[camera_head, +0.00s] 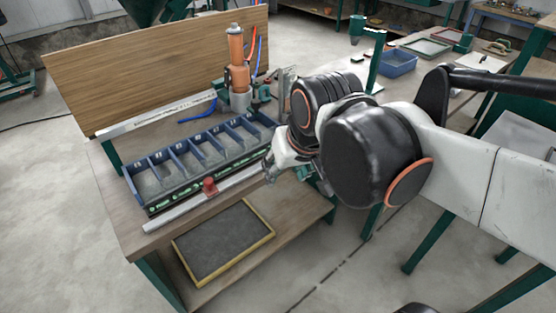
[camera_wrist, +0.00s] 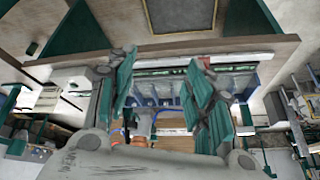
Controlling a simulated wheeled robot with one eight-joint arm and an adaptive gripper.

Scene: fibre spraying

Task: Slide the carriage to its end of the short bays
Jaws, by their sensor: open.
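The rail runs along the front of the blue bays (camera_head: 180,160). My gripper (camera_head: 272,172) is near the rail's right end, to the right of the carriage and apart from it. In the wrist view my gripper (camera_wrist: 160,62) shows two green fingers spread wide with nothing between them. A small red patch, likely the carriage (camera_wrist: 204,60), shows by the right fingertip and is partly hidden. My arm hides part of the bench's right side.
An orange cylinder tool (camera_head: 237,52) stands behind the bays, with a wooden backboard (camera_head: 160,70) behind it. A dark yellow-edged mat (camera_head: 222,243) lies on the lower shelf. Another bench with a blue bin (camera_head: 398,63) stands at the back right. The bench's front left is clear.

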